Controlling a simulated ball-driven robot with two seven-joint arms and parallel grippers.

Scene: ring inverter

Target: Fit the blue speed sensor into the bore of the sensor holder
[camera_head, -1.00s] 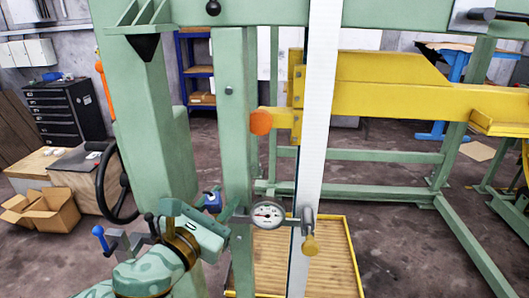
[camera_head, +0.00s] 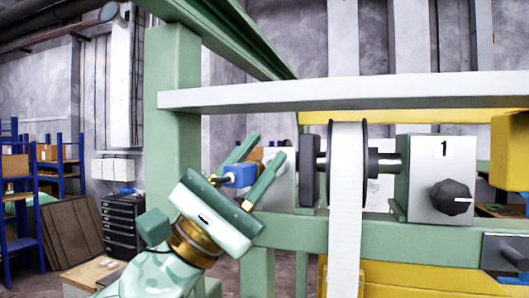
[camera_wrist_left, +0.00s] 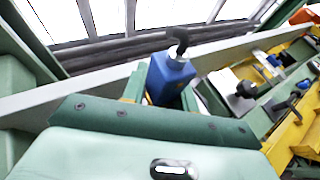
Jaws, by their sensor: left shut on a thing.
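The blue speed sensor (camera_head: 240,175) is between the fingers of my left gripper (camera_head: 265,146), which is shut on it. In the left wrist view the blue sensor (camera_wrist_left: 167,82) stands up between the fingers with a silver collar and a dark curved piece on top. A pale grey block (camera_head: 281,180) sits just behind the right finger; I cannot tell whether it is the sensor holder, and I see no bore. My right gripper is not in view.
A black-flanged roller (camera_head: 310,170) with a white band (camera_head: 345,215) stands right of the gripper. A grey box (camera_head: 440,180) marked 1 with a black knob is farther right. A pale rail (camera_head: 340,95) crosses above. A green beam (camera_head: 400,238) runs below.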

